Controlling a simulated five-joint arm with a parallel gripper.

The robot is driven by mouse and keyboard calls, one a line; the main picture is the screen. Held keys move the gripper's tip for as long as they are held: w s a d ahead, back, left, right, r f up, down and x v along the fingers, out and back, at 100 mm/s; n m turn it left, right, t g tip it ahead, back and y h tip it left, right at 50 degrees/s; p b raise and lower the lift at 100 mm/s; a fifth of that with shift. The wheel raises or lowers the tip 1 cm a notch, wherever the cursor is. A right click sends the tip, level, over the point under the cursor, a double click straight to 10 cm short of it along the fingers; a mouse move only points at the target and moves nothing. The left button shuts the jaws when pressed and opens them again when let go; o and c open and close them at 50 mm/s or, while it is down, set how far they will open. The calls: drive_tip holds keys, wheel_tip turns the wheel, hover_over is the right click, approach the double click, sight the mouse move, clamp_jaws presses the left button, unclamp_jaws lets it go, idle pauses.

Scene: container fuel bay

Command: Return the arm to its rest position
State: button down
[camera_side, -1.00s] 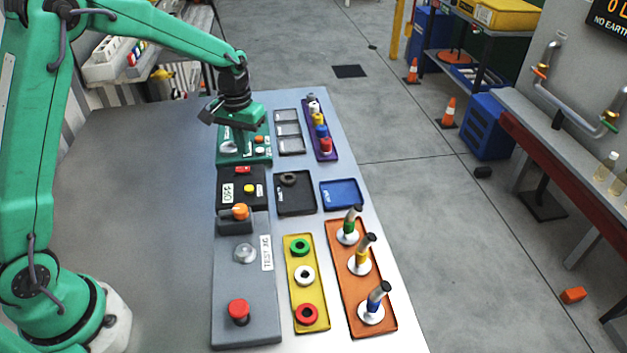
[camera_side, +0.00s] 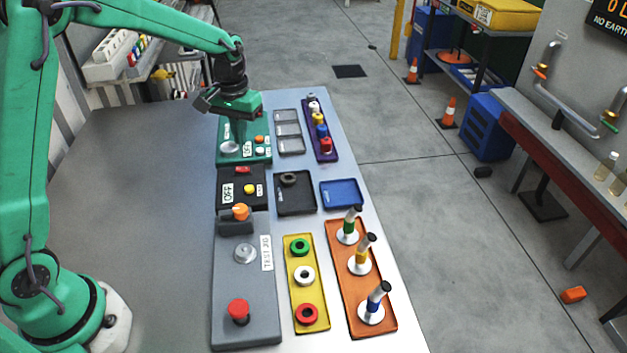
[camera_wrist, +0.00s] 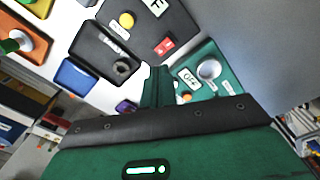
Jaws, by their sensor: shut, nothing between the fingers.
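My gripper (camera_side: 240,134) hangs from the green arm over the green panel at the far end of the bench, fingers pointing down. The fingers are together and nothing is held between them. The wrist view shows the closed fingers (camera_wrist: 158,86) in front of the green panel (camera_wrist: 212,68), between it and the black tray. The arm is bent and reaches out over the bench from its base at the left. I cannot tell exactly how high the fingertips are above the panel.
A purple rack (camera_side: 321,128), a black tray (camera_side: 296,206) with a dark ring, a blue tray (camera_side: 341,194), a yellow tray (camera_side: 307,258) and an orange tray (camera_side: 347,261) line the bench. A grey test jig (camera_side: 246,278) has a red button. The bench's left part is clear.

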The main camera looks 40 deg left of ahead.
drive_tip(key=s+d+r+m+t, duration=0.1)
drive_tip(key=s+d+r+t, duration=0.1)
drive_tip(key=s+r, duration=0.85)
drive_tip(key=s+d+r+m+t, duration=0.2)
drive_tip(key=s+t, duration=0.1)
drive_tip(key=s, duration=1.1)
drive_tip(key=shift+s, duration=0.3)
